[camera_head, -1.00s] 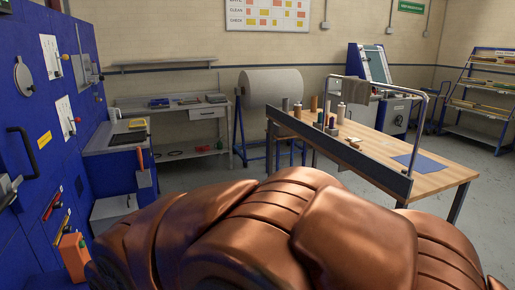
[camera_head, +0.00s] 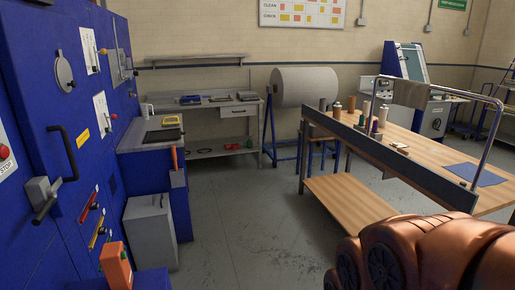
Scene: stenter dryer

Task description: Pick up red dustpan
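A small, flat red thing (camera_head: 231,146) lies on the lower shelf of the far workbench; it could be the red dustpan, but it is too small to be sure. A thing with an orange-red handle (camera_head: 174,158) hangs upright at the side of the blue counter; its lower part is dark, and I cannot tell what it is. My copper-coloured arm fills the lower right corner. My gripper is not in view.
A blue machine cabinet (camera_head: 40,190) with handles runs along the left, with a grey bin (camera_head: 150,232) beside the counter (camera_head: 150,138). A wooden table (camera_head: 425,150) holding spools stands right. Grey floor (camera_head: 240,220) is clear between them, up to the far workbench (camera_head: 205,108).

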